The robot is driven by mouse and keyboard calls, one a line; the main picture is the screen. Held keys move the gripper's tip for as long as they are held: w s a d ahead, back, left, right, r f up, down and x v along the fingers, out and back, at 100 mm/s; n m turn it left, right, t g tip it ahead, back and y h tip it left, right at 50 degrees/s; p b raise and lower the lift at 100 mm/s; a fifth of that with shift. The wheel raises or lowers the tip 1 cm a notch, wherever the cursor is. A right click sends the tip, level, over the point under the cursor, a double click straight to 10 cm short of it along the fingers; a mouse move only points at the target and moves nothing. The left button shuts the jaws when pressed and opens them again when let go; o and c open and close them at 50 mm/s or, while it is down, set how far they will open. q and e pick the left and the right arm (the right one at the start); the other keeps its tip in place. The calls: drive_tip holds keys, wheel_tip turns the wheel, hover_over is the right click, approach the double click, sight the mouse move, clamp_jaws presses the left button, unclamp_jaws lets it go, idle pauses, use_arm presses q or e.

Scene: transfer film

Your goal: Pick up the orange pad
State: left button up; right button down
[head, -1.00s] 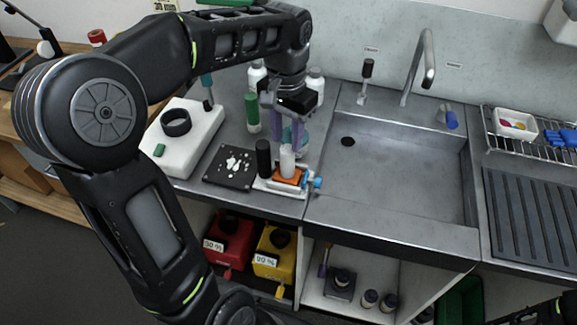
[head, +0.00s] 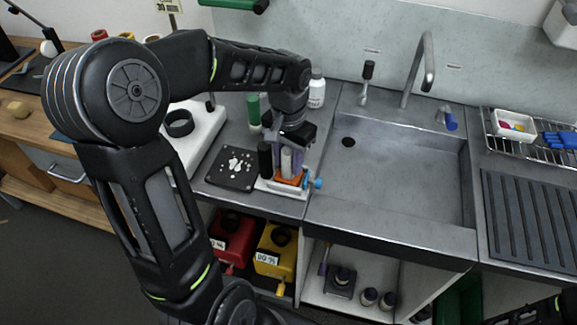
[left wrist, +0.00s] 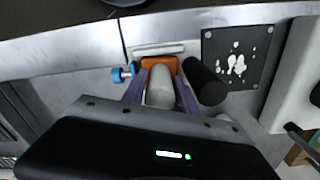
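The orange pad (head: 288,181) lies on a small white tray (head: 264,186) at the front edge of the counter, left of the sink. It also shows in the left wrist view (left wrist: 160,63), at the far end of a pale cylinder (left wrist: 160,88). My left gripper (head: 289,168) points down over the pad. Its two purple fingers are apart, one on each side of the pale cylinder, with their tips close to the pad. Whether they touch the pad I cannot tell. My right gripper is out of view.
A black cylinder (head: 265,160) stands close beside the fingers. A blue knob (head: 317,183) is at the tray's right. A dark plate with white pieces (head: 232,167) lies to the left, and a white bottle (head: 317,90) stands behind. The sink (head: 400,170) is empty.

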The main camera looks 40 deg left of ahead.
use_arm(q)
drive_tip(key=shift+f, duration=0.2)
drive_tip(key=shift+c, duration=0.2)
clamp_jaws()
idle(0.4)
